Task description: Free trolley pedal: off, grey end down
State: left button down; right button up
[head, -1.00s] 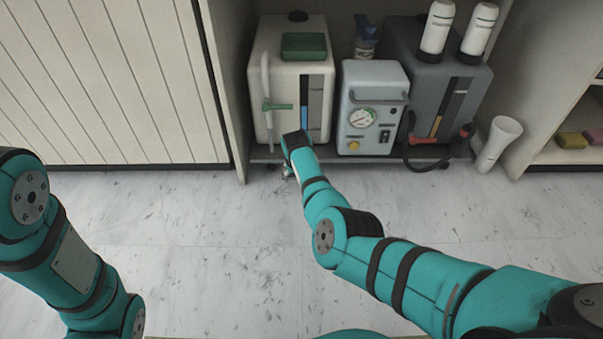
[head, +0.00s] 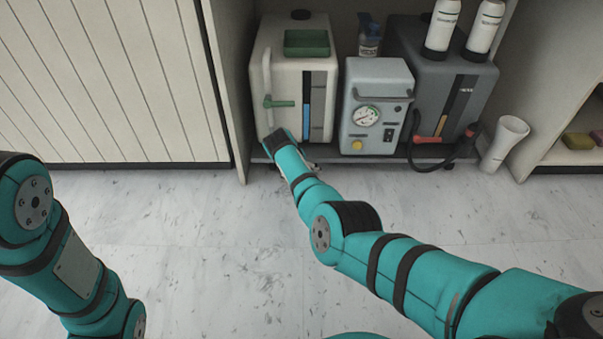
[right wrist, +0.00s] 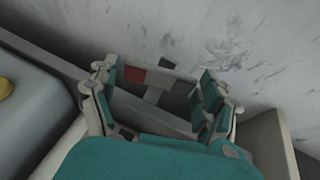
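The trolley pedal (right wrist: 157,82) shows in the right wrist view as a flat bar at the trolley's low edge, with a red end (right wrist: 134,75) at left and a grey end (right wrist: 182,89) at right. I cannot tell which end is lower. My right gripper (right wrist: 158,103) is open, with one finger on each side of the pedal; I cannot tell if it touches. In the head view the gripper and pedal are mostly hidden behind my right wrist. The trolley (head: 328,153) stands in the cabinet bay. My left gripper is out of view; only its arm shows.
The trolley carries a white tank (head: 318,85), a grey-blue unit with a gauge (head: 376,85), a dark grey tank (head: 470,95) and a hose (head: 433,160). A white cup-shaped holder (head: 505,140) is at its right end. Cabinet walls flank the bay. The floor in front is clear.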

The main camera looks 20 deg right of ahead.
jog(key=o, duration=0.3)
notch_tip(320, 180, up, 10)
dwell(0.6)
dwell(0.3)
